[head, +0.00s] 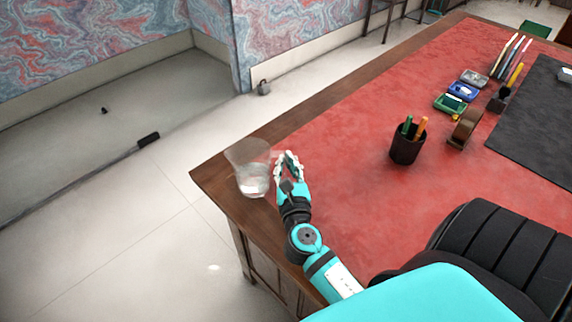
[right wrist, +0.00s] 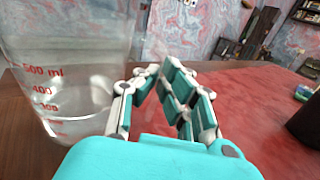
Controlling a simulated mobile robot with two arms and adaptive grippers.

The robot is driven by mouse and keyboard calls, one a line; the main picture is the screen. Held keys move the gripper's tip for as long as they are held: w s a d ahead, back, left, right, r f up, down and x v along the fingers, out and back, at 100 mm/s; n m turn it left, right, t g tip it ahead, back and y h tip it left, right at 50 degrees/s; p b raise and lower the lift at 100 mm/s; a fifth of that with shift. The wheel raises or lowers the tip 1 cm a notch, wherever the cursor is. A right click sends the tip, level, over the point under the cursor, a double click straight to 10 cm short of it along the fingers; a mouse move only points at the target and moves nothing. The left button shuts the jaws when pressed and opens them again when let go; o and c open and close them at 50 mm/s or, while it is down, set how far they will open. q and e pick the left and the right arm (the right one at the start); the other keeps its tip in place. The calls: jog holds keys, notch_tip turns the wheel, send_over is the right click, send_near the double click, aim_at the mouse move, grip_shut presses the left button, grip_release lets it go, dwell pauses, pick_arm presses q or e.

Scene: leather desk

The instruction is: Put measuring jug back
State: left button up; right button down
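The clear measuring jug (head: 251,165) stands upright on the brown wooden border at the near left corner of the desk. In the right wrist view the jug (right wrist: 68,65) is large at the left, with red millilitre marks. My right gripper (head: 287,154) is just right of the jug in the head view. My left gripper is not in view.
A black pen cup (head: 407,150) stands on the red desk top (head: 350,185). Beyond it are a tape dispenser (head: 465,128), small coloured boxes (head: 463,91) and a dark mat (head: 540,115). A black ribbed chair (head: 500,245) is at lower right. The red surface between gripper and cup is clear.

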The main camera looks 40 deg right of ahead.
jog(key=c, duration=2)
grip_release()
jog(key=shift+f, duration=0.15)
jog(key=o, duration=0.5)
jog(key=shift+r, duration=0.3)
jog(key=b+v, duration=0.1)
jog(key=v, duration=0.2)
jog(key=b+v, duration=0.1)
jog(key=v, duration=0.6)
jog(key=shift+s+a+f+b, duration=0.15)
jog(key=shift+s+f+b, duration=0.15)
jog(key=shift+s+b, duration=0.1)
jog(key=shift+s+a+r, duration=0.15)
jog(key=shift+s+a, duration=0.2)
jog(key=shift+s, duration=0.2)
